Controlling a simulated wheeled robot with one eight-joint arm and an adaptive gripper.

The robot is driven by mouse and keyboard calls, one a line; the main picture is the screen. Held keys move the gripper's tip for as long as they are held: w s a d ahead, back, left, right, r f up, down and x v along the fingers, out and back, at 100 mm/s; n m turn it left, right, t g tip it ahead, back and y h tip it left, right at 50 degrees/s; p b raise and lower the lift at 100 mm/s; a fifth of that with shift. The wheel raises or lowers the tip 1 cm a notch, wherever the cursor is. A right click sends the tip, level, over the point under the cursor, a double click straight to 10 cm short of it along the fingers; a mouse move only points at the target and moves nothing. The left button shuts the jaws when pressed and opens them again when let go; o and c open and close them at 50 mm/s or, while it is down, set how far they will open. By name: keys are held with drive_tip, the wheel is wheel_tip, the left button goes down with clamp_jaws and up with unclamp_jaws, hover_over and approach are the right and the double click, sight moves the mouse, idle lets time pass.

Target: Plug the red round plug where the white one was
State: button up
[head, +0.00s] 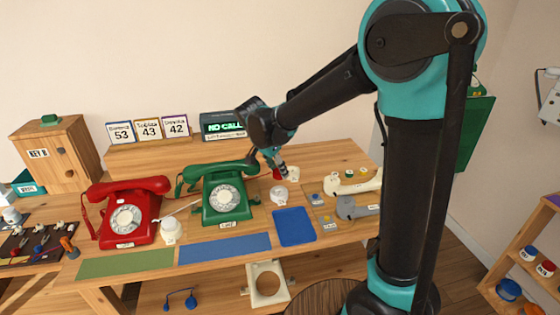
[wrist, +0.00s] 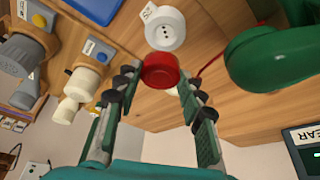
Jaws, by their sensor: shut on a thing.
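The red round plug (wrist: 160,71) sits between the fingertips of my gripper (wrist: 157,78), which is shut on it. A thin red cord shows to its right in the wrist view. In the head view my gripper (head: 279,168) is over the table, right of the green phone (head: 226,196), with a bit of the red plug (head: 277,174) showing. A white round socket with two holes (wrist: 166,28) is just beyond the plug; in the head view this socket (head: 280,195) stands empty on the table. Another white round piece (head: 171,232) stands between the phones.
A red phone (head: 128,212) is at left. A blue mat (head: 294,227) lies in front of the empty socket. Cream and grey handled pieces (head: 357,208) stand at right. A call display (head: 222,126) is behind. The green phone (wrist: 275,62) is close on the wrist view's right.

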sight(276, 179)
drive_tip(key=shift+f, duration=2.6)
drive_tip(key=shift+f, duration=0.65)
drive_tip(key=o, duration=1.1)
drive_tip(key=shift+r, duration=0.1)
drive_tip(key=v, duration=1.1)
drive_tip(key=shift+a+r, duration=0.1)
drive_tip(key=shift+r, duration=0.3)
drive_tip(key=shift+s, duration=0.1)
